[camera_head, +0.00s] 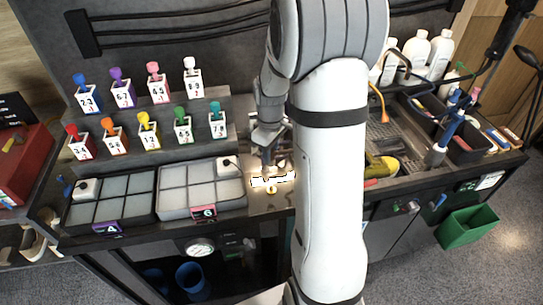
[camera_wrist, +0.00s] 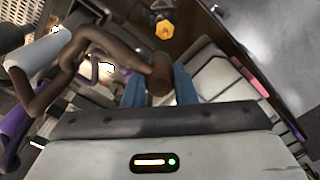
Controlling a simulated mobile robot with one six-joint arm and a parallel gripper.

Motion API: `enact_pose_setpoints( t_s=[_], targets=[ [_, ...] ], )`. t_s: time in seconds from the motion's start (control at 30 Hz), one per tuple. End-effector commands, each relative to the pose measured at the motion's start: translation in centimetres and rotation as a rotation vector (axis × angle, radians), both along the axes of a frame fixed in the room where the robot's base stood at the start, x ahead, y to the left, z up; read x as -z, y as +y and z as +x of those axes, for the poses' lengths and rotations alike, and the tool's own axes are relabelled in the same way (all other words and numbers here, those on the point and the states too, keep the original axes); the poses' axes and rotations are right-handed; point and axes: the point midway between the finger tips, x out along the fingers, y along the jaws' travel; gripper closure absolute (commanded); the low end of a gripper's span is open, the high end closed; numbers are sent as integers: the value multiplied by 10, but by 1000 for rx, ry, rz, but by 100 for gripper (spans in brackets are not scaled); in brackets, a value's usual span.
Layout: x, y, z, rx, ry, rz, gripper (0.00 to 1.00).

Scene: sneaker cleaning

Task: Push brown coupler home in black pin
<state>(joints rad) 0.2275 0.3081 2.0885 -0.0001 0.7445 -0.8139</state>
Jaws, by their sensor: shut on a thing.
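The brown coupler (camera_wrist: 160,78) shows in the wrist view at the end of a brown curved hose (camera_wrist: 105,36). My gripper (camera_wrist: 160,92) has its blue fingers on either side of the coupler and is shut on it. In the head view my gripper (camera_head: 268,160) is low over the lit patch of bench right of the grey tray, partly behind my own arm. The black pin cannot be made out in either view, and the coupler's far end is hidden between the fingers. I cannot tell whether the coupler touches a pin.
A yellow knob (camera_wrist: 163,30) lies beyond the coupler in the wrist view. The compartment tray with the pink tag (camera_head: 204,212) stands close to the left. A stepped rack (camera_head: 228,128) with several numbered, coloured bottles is behind it. A sink area (camera_head: 400,115) is to the right.

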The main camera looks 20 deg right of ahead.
Motion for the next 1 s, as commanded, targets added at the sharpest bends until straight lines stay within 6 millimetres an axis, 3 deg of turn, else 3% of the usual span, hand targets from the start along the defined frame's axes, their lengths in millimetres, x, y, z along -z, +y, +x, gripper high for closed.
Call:
enact_pose_setpoints(
  t_s=[0.3, 0.5, 0.7, 1.0],
  targets=[
    [11, -20, 99, 0, -1, -1, 96],
    [15, -29, 143, 0, -1, -1, 96],
    [16, -31, 158, 0, 0, 0, 96],
    [15, -32, 158, 2, 0, 0, 96]
  ],
)
